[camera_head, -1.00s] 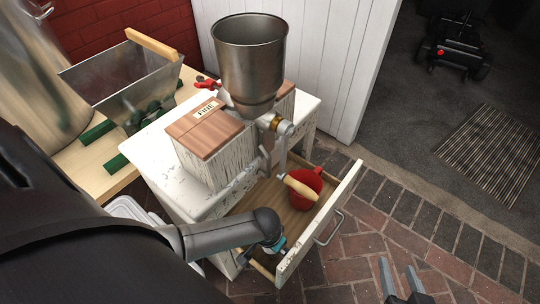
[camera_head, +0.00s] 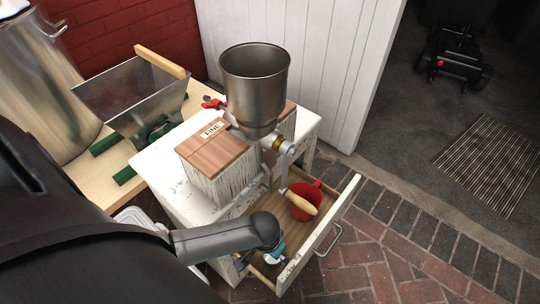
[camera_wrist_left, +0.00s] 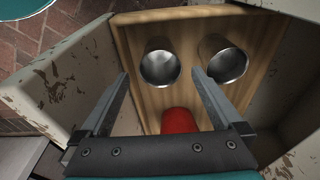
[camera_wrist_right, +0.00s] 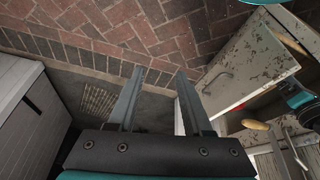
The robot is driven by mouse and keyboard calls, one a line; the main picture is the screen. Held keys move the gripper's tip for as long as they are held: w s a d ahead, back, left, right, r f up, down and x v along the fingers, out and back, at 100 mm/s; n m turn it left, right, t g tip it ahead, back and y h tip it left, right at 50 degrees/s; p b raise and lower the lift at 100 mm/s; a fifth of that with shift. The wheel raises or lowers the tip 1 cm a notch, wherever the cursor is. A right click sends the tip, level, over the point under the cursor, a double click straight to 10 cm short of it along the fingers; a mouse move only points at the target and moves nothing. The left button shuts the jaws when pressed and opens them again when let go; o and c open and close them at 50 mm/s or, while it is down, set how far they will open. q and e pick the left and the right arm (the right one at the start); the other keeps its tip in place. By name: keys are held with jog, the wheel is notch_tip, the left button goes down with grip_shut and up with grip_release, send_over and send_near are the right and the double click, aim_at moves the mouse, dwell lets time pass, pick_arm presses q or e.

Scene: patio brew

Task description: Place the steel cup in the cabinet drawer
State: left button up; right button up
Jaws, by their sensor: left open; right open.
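Two steel cups stand in the open cabinet drawer (camera_head: 318,240). The left wrist view shows one cup (camera_wrist_left: 160,66) between my left fingers in the picture and the other cup (camera_wrist_left: 226,62) to its right. Both cup mouths face my left camera. My left gripper (camera_wrist_left: 160,76) is open over the drawer, with no cup gripped. In the head view my left wrist hides most of that drawer end. A red cup (camera_head: 305,203) is in the drawer's far part and in the left wrist view (camera_wrist_left: 180,121). My right gripper (camera_wrist_right: 158,72) is open and empty above the paving.
A mill with a steel hopper (camera_head: 253,88) stands on the cabinet; its wooden crank handle (camera_head: 301,203) overhangs the drawer. A metal bin (camera_head: 135,92) and large pot (camera_head: 38,88) stand left. Brick paving (camera_head: 395,235) lies clear to the right.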

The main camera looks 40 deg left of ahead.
pick_arm(q)
jog(key=shift+s+r+p, duration=0.2)
jog(key=shift+r+p, duration=0.55)
jog(key=shift+r, duration=0.5)
jog(key=shift+s+r+p, duration=0.2)
jog(key=shift+r+p, duration=0.55)
jog(key=shift+r, duration=0.5)
pick_arm(e)
notch_tip(320, 180, down, 7)
jog(key=s+g, duration=0.1)
jog(key=shift+s, duration=0.1)
pick_arm(q)
jog(key=shift+s, duration=0.1)
